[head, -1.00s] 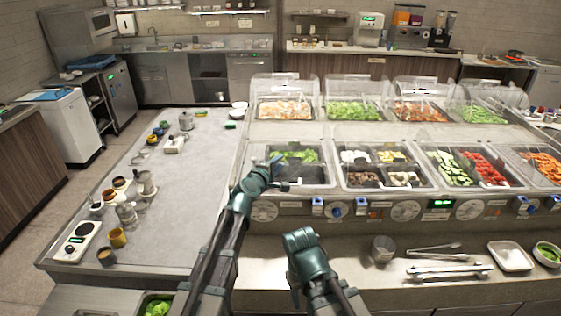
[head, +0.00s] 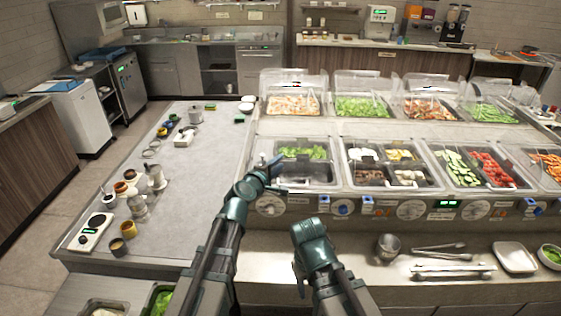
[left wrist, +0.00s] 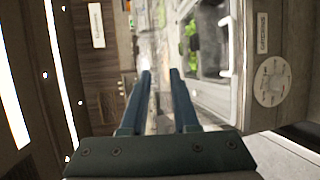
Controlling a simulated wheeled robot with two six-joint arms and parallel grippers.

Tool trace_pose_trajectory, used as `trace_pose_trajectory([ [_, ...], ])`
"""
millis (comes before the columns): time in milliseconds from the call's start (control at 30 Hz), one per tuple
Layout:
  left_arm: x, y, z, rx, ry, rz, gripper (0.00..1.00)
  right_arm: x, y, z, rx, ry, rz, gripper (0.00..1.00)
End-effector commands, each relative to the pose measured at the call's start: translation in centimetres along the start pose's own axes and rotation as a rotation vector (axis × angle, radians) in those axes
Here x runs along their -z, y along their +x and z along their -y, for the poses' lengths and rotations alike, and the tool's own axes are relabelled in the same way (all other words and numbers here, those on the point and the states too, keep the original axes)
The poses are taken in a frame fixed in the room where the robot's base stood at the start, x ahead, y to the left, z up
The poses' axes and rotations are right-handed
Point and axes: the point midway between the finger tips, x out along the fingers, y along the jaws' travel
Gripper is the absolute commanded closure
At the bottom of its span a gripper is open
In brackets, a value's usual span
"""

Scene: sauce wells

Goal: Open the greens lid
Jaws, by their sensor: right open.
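The front-left well (head: 335,180) of the counter holds chopped greens (head: 302,153) at its back and a dark, empty-looking part at its front. I cannot make out a separate lid on it. Clear domed lids stand over the back row, one of them above a green-filled well (head: 362,107); which is the greens lid I cannot tell. My left gripper (head: 277,177) is at the front-left corner of the front-left well. In the left wrist view its two fingers (left wrist: 159,73) are apart with nothing between them. My right gripper (head: 302,284) is open, low before the counter front.
Knobs (head: 411,210) and blue-handled fittings line the counter front. A metal cup (head: 388,247), tongs (head: 452,270) and a white tray (head: 515,257) lie on the front ledge. The left table (head: 190,190) has jars and a scale (head: 97,230) along its left side; its middle is clear.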

Motion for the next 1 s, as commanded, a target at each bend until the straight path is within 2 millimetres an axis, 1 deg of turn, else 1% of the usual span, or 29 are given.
trace_pose_trajectory([
  [33,0.0,-0.5,-0.2,0.000,0.000,0.000,0.72,0.0,-0.3,0.0,0.000,0.001,0.000,0.50],
  [500,0.0,-3.4,-1.0,0.000,0.000,0.000,0.72,-0.1,-1.6,-0.1,0.001,0.004,0.000,0.50],
  [700,0.0,-3.9,-1.0,0.000,0.000,0.000,0.72,-0.1,-1.7,-0.2,0.001,0.004,0.000,0.50],
  [1000,0.0,-3.9,-1.0,0.000,0.000,0.000,0.72,-0.1,-1.7,-0.1,0.001,0.004,0.000,0.50],
])
